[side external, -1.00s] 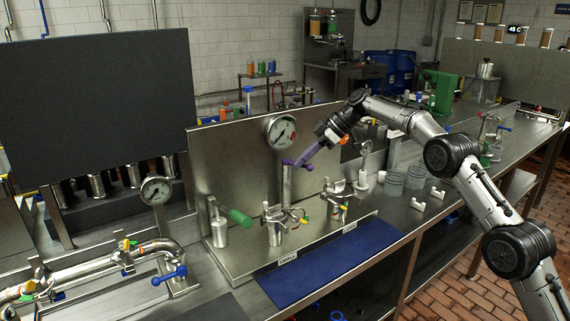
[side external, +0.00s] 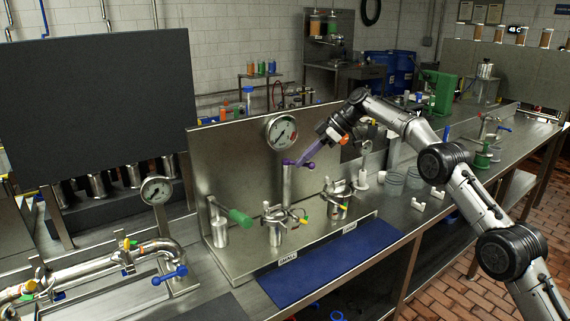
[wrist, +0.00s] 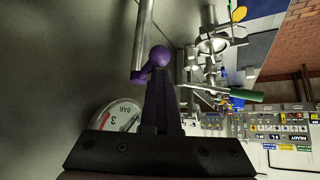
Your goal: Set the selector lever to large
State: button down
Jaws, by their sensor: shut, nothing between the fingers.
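The purple selector lever (side external: 309,165) sits on top of an upright steel post (side external: 287,190) in front of the steel back panel. In the wrist view its purple ball end (wrist: 160,56) is just beyond my fingertips. My gripper (side external: 299,164) has purple fingers, which are shut with nothing between them. They reach down to the lever from the upper right. In the wrist view my gripper (wrist: 160,73) is right at the ball; I cannot tell whether they touch. Two small labels stand on the front edge, a left one (side external: 288,257) and a right one (side external: 350,227), too small to read surely.
A pressure gauge (side external: 281,131) is on the panel just above the lever. Two steel vessels with clamps, a left one (side external: 275,230) and a right one (side external: 337,203), stand below. A green-handled valve (side external: 240,218) is at left. The blue mat (side external: 330,262) is clear.

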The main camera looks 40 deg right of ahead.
jog(key=shift+w+d+r, duration=0.1)
jog(key=shift+w+d, duration=0.15)
jog(key=shift+d, duration=0.5)
jog(key=a+v, duration=0.1)
jog(key=v, duration=0.5)
jog(key=shift+s+d+r, duration=0.25)
jog(key=shift+s+r, duration=0.25)
jog(key=shift+s, duration=0.05)
jog(key=shift+a, duration=0.1)
